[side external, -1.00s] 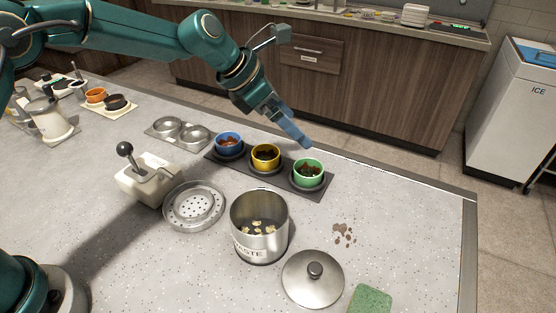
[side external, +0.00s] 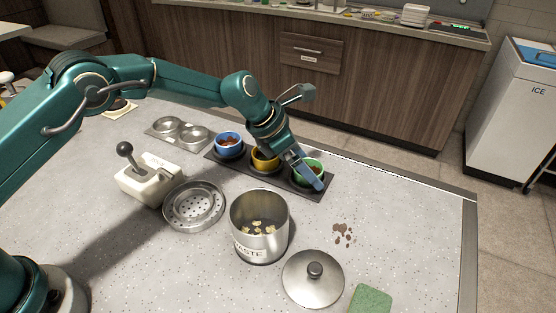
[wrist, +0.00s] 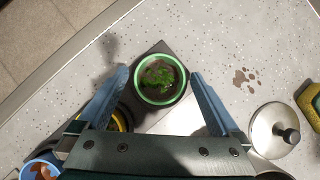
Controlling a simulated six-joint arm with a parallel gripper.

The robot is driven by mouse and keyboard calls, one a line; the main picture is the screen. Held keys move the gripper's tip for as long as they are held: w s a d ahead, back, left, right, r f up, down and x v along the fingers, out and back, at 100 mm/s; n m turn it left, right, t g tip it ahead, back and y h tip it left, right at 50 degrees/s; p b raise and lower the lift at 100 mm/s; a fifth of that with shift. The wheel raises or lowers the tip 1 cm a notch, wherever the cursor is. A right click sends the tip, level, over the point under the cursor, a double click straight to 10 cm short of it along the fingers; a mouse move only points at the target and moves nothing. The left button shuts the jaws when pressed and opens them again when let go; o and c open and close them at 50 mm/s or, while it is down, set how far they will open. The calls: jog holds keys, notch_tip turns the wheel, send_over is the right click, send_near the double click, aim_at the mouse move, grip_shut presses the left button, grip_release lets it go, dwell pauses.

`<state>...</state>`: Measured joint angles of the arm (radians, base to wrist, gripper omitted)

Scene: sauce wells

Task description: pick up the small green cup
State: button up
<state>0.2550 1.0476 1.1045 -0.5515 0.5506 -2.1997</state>
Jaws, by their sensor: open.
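The small green cup (side external: 319,167) stands upright at the right end of a dark tray (side external: 290,184), partly hidden behind my gripper in the side view. It has dark contents. In the wrist view the green cup (wrist: 160,97) shows from above, with green bits in it. My gripper (side external: 314,184) is open and empty. Its blue fingers point down at the cup from above; in the wrist view my gripper (wrist: 160,75) has one finger on either side of the cup, with gaps. I cannot tell how far above the rim the fingertips are.
A yellow cup (side external: 262,165) and a blue cup (side external: 229,152) share the tray. A steel waste pot (side external: 259,238) with food scraps stands in front. A steel lid (side external: 313,285), brown crumbs (side external: 343,234) and a green sponge (side external: 370,301) lie to the right.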

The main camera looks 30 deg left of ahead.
jog(key=c, duration=1.3)
jog(key=shift+r, duration=0.15)
jog(key=shift+r, duration=0.55)
jog(key=r, duration=0.3)
jog(key=shift+a, duration=0.2)
jog(key=a+r, duration=0.2)
jog(key=a, duration=0.1)
jog(key=a+r, duration=0.2)
jog(key=a, duration=0.2)
jog(key=s+a+r, duration=0.1)
jog(key=a+r, duration=0.1)
jog(key=a, duration=0.2)
jog(key=shift+s+a+r, duration=0.1)
jog(key=shift+a+r, duration=0.05)
jog(key=shift+r, duration=0.2)
